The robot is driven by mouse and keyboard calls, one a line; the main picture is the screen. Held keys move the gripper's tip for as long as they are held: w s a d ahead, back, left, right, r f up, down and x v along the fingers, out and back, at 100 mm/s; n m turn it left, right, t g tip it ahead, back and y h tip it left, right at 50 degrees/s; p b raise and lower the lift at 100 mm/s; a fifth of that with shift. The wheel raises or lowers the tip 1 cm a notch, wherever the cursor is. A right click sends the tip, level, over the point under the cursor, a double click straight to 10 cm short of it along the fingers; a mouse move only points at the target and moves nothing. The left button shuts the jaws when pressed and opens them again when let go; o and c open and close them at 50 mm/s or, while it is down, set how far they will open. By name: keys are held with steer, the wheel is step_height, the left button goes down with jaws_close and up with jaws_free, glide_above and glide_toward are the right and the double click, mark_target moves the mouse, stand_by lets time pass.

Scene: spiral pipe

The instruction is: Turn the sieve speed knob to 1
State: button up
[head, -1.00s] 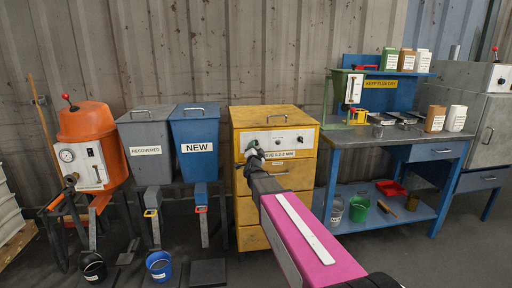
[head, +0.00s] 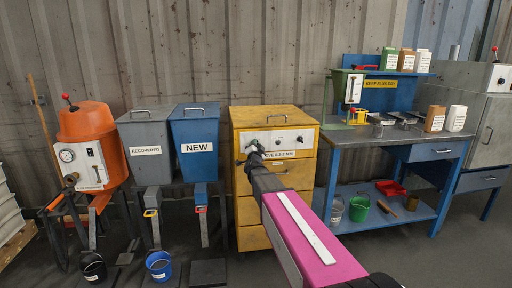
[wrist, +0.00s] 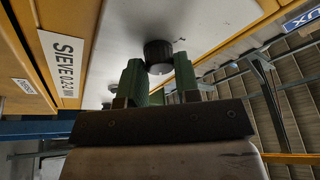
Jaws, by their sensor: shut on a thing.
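The sieve cabinet (head: 276,118) is yellow, with a white control panel (head: 292,138) on its upper front. My gripper (head: 250,149) is at the panel's left end in the head view and covers that part. In the wrist view my gripper (wrist: 159,68) has its two green fingers on either side of a round black knob (wrist: 158,54), shut on it. A pale mark shows on the knob's rim. Its scale and lettering cannot be read, so its setting cannot be told.
Other small controls (wrist: 113,88) sit farther along the panel. A sign reading SIEVE (wrist: 64,68) is below it. The blue NEW bin (head: 195,147) stands left of the cabinet, and a blue workbench (head: 392,142) stands right.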

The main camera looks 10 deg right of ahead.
steer(key=shift+n, duration=0.3)
steer(key=n+g+y, duration=0.1)
steer(key=n+y, duration=0.2)
steer(key=n, duration=0.7)
steer(key=n+g+y, duration=0.1)
steer(key=n+y, duration=0.3)
steer(key=n, duration=0.5)
steer(key=n+y, duration=0.3)
steer(key=n, duration=0.7)
steer(key=shift+d+r+n+g+y, duration=0.15)
steer(key=shift+d+n+g+y, duration=0.15)
steer(key=shift+g, duration=0.1)
steer(key=o, duration=0.9)
steer(key=shift+s, duration=0.1)
